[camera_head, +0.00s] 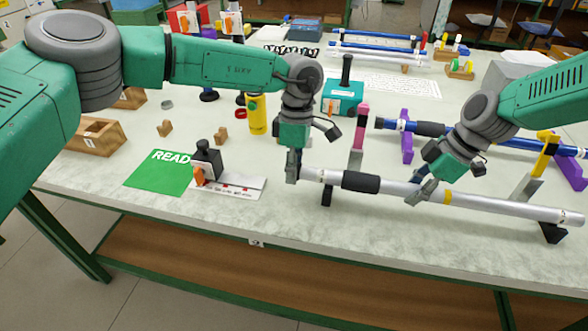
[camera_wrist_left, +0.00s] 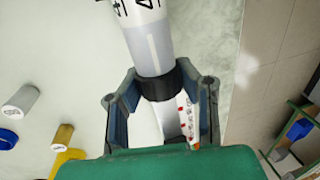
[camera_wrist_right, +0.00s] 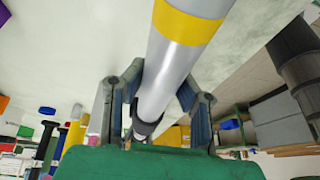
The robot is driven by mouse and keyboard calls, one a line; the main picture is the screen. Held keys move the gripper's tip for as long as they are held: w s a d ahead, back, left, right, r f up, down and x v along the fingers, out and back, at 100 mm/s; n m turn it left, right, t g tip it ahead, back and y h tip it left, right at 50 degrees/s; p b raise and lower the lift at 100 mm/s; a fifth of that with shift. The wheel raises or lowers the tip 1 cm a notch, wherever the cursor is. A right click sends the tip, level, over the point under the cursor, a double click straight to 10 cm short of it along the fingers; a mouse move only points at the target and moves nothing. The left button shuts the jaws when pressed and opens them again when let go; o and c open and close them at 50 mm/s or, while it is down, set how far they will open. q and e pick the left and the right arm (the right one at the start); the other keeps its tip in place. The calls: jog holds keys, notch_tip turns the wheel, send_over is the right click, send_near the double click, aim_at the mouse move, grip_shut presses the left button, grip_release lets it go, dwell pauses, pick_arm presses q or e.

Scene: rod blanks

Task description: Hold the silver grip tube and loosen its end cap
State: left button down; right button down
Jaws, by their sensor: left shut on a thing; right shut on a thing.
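The silver grip tube (camera_head: 400,188) lies lengthwise near the table's front edge, with a black grip sleeve (camera_head: 361,183) and a yellow band (camera_head: 447,197). My left gripper (camera_head: 293,172) is at its left end. In the left wrist view its fingers close around the black end cap (camera_wrist_left: 172,84) on the tube (camera_wrist_left: 152,45); the head view hides the cap behind the fingers. My right gripper (camera_head: 423,189) is shut on the tube between the sleeve and the yellow band. The right wrist view shows the tube (camera_wrist_right: 172,65) between its fingers.
Black supports (camera_head: 326,196) stand under the tube, with a pink post (camera_head: 361,120) and a yellow post (camera_head: 546,152) behind. A green READ card (camera_head: 158,176) and a black-and-orange device (camera_head: 206,163) sit left. A blue-ended tube (camera_head: 428,128) on a purple stand lies behind.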

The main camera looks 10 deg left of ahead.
pick_arm(q)
jog(key=shift+g, duration=0.5)
jog(key=c, duration=1.1)
grip_release()
jog(key=shift+r, duration=0.1)
jog(key=v, duration=1.2)
jog(key=shift+w+f, duration=0.15)
jog(key=shift+f, duration=0.1)
pick_arm(e)
jog(key=shift+f, duration=0.25)
jog(key=shift+f, duration=0.25)
jog(key=c, duration=1.2)
grip_release()
jog(key=shift+r, duration=0.1)
